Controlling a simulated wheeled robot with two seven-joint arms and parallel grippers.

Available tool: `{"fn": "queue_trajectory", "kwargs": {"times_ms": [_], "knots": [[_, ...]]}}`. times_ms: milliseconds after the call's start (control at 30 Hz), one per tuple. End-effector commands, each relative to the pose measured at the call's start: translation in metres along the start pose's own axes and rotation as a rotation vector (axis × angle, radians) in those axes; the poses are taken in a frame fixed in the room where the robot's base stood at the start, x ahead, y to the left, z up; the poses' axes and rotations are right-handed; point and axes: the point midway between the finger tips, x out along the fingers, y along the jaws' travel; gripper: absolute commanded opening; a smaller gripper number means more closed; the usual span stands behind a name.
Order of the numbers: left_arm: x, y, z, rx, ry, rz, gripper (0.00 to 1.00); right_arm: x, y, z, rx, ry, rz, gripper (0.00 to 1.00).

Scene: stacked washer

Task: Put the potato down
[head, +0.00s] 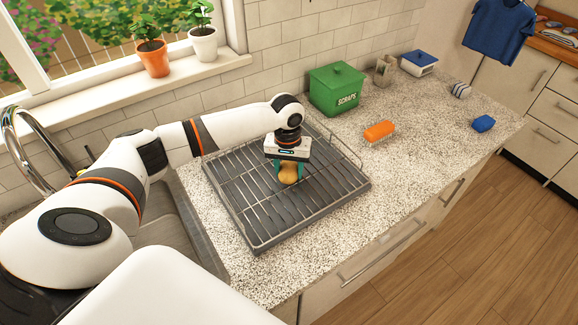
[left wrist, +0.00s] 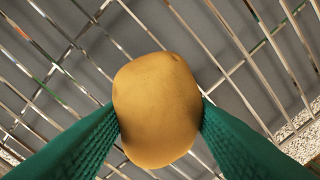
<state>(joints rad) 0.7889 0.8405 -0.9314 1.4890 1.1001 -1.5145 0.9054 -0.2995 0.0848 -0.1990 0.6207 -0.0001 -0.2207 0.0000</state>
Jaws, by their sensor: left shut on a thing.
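The potato (head: 289,173) is a yellow-brown lump held between the green fingers of my left gripper (head: 289,171). In the left wrist view the potato (left wrist: 157,108) sits between both green fingertips (left wrist: 160,125), with the rack's metal bars behind it. The gripper is over the middle of the grey dish rack (head: 241,213). I cannot tell whether the potato touches the bars. My right gripper is not in view.
The rack is otherwise empty. A green scraps bin (head: 336,89) stands behind it, and an orange brush (head: 379,131) lies to its right. A sink and faucet (head: 30,135) are at left. Counter right of the rack (head: 410,165) is clear.

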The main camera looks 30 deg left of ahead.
Motion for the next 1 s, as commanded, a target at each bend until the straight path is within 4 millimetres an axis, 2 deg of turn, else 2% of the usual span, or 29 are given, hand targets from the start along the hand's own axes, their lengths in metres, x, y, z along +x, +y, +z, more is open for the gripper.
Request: {"fn": "queue_trajectory", "kwargs": {"times_ms": [300,333,433,767,867,1000], "knots": [[0.002,0.0,0.0,0.0,0.001,-0.001,0.24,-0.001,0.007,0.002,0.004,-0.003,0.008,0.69],[0.002,0.0,0.0,0.0,0.0,-0.001,0.53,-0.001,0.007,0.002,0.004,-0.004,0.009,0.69],[0.002,0.0,0.0,0.0,0.0,-0.001,0.69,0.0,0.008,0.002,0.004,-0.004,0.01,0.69],[0.0,0.0,0.001,0.0,-0.002,-0.001,0.7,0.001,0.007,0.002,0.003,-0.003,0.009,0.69],[-0.009,-0.001,0.001,0.0,-0.004,-0.003,0.7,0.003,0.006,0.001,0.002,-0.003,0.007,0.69],[-0.035,0.0,0.001,0.0,-0.005,-0.003,0.7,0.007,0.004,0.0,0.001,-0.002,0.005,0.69]]}}
